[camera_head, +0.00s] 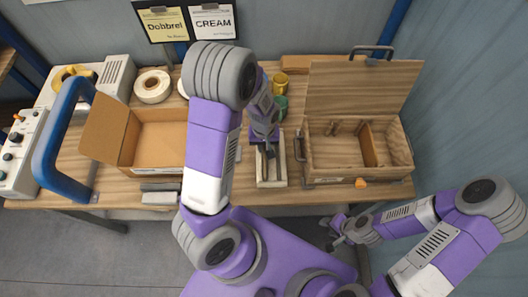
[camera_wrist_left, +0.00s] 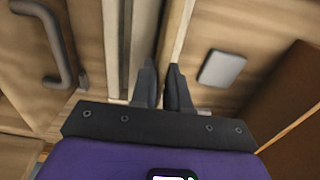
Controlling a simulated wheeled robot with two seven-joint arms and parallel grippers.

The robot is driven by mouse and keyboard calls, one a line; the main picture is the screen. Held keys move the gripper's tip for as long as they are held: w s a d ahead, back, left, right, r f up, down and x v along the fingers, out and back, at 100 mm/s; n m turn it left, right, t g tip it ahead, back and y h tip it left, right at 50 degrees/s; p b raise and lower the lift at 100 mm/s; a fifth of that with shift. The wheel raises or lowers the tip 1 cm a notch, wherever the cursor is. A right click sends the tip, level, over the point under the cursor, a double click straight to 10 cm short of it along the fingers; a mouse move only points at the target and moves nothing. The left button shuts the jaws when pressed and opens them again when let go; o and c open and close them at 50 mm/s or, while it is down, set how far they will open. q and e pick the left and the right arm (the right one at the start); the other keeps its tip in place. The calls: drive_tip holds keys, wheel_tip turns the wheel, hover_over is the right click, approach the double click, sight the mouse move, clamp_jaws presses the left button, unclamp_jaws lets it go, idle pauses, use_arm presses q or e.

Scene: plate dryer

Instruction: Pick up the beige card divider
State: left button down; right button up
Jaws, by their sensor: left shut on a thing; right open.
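My left gripper (camera_head: 269,153) is over a pale, narrow wooden holder (camera_head: 278,183) on the table, between the cardboard box and the wooden box. In the left wrist view, my left gripper (camera_wrist_left: 162,88) is shut on the thin edge of a beige upright strip (camera_wrist_left: 178,35), which looks like the beige card divider. Most of it is hidden below the fingers, and I cannot tell whether it is clear of the holder. My right gripper (camera_head: 337,234) is open and empty, low in front of the table.
The wooden box (camera_head: 328,150) stands to the right with its lid up and a partition inside. An open cardboard box (camera_head: 158,137) stands to the left. A green cup (camera_head: 281,106), yellow cup (camera_head: 280,84) and tape roll (camera_head: 152,86) are behind. Grey blocks (camera_head: 160,198) lie at the front edge.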

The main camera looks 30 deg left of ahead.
use_arm(q)
wheel_tip(320, 180, up, 10)
drive_tip(key=shift+f+p, duration=0.1)
drive_tip(key=shift+p, duration=0.75)
wheel_tip(320, 180, up, 8)
drive_tip(key=p, duration=0.6)
drive_tip(key=shift+p, duration=0.4)
drive_tip(key=shift+f, duration=0.15)
